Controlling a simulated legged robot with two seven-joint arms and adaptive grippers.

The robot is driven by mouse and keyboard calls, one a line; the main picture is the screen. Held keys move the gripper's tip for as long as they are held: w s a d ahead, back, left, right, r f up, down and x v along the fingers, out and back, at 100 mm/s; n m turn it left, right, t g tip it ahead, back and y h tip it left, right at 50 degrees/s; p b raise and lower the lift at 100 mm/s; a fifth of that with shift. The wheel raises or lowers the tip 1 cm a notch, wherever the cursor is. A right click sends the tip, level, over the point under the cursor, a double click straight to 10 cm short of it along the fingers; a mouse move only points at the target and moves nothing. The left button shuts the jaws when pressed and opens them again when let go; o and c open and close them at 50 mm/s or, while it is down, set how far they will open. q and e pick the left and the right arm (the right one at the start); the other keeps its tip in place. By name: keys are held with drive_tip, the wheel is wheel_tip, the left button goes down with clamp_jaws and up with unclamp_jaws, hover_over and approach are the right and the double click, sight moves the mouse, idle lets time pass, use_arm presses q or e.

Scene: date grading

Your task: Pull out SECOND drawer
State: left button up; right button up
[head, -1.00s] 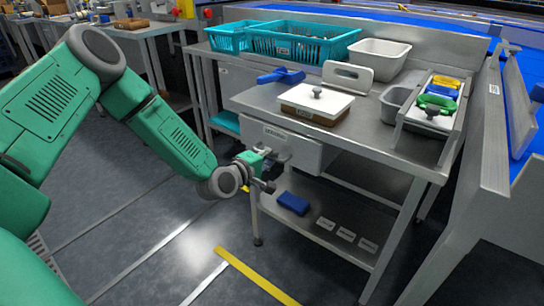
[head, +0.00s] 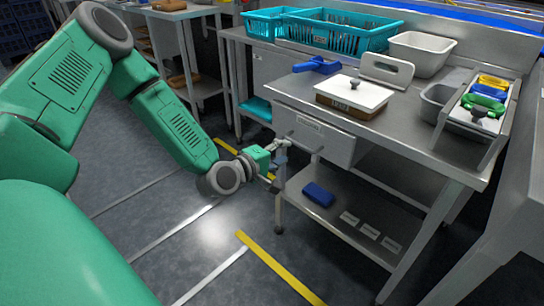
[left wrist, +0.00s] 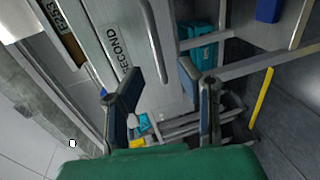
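The SECOND drawer (head: 322,142) is a pale grey front under the steel bench, with a label and a bar handle. In the left wrist view its front (left wrist: 168,75) carries the SECOND label (left wrist: 115,47), and the handle (left wrist: 153,38) runs beside the label. My left gripper (head: 277,168) is just left of the drawer front in the head view. In the left wrist view the gripper (left wrist: 162,88) has its two fingers wide apart with nothing between them. The handle lies beyond the fingertips, and no contact shows. My right gripper is not in view.
A lower shelf (head: 350,215) holds a blue block (head: 318,194). Open floor lies left of the bench.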

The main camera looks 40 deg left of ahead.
use_arm(q)
drive_tip(key=v, duration=0.4)
drive_tip(key=shift+s, duration=0.35)
drive_tip(key=shift+a, duration=0.2)
